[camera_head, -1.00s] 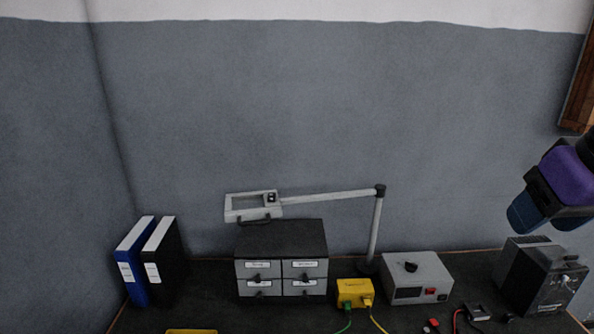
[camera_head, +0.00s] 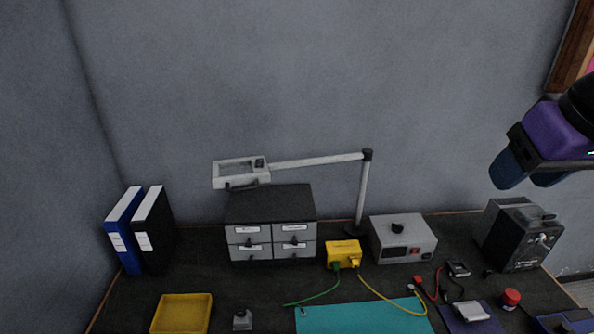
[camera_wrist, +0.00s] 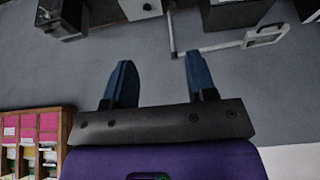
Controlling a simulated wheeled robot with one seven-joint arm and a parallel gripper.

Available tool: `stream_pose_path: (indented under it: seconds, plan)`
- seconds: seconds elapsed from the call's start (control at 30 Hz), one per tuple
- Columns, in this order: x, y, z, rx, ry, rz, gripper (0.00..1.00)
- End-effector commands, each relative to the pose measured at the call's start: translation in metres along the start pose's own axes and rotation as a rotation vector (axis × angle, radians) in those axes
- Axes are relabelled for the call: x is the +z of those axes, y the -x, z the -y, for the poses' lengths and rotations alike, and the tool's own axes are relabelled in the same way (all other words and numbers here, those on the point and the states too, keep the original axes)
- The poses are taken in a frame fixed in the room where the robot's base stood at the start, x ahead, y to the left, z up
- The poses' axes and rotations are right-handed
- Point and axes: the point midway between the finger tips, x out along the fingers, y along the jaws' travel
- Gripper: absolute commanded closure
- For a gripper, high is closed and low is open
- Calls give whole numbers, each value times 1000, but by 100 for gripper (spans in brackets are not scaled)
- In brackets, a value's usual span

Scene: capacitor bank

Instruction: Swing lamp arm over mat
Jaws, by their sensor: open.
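The lamp arm (camera_head: 318,160) is a thin light-grey bar running left from the top of an upright post (camera_head: 362,195). Its rectangular framed lamp head (camera_head: 240,172) with a dark handle below hangs over the drawer cabinet, left of the mat. The teal mat (camera_head: 350,318) lies at the front of the bench, cut off by the lower edge. My gripper (camera_head: 525,178) is open and empty, up at the right and well apart from the lamp. In the wrist view, my gripper's blue fingers (camera_wrist: 160,78) are spread, and the lamp head (camera_wrist: 266,34) shows upside down at upper right.
The drawer cabinet (camera_head: 270,207) stands below the lamp head. A yellow box (camera_head: 343,252) with cables and a grey instrument (camera_head: 403,238) flank the post's foot. A black box (camera_head: 520,235) stands at right, binders (camera_head: 140,230) at left, and a yellow tray (camera_head: 182,314) in front.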

Motion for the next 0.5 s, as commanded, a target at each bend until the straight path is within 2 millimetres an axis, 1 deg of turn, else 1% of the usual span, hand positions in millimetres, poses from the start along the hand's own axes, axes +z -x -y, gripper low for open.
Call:
stream_pose_path:
  seconds: [0.3, 0.33, 0.37, 0.4, 0.5]
  plan:
    - [0, 0, 0, 0, 0, 0, 48]
    - [0, 0, 0, 0, 0, 0, 51]
    - [0, 0, 0, 0, 0, 0, 58]
    - [-1, -1, 0, -1, -1, -1, 62]
    - [-10, -5, 3, -7, -9, -15, 62]
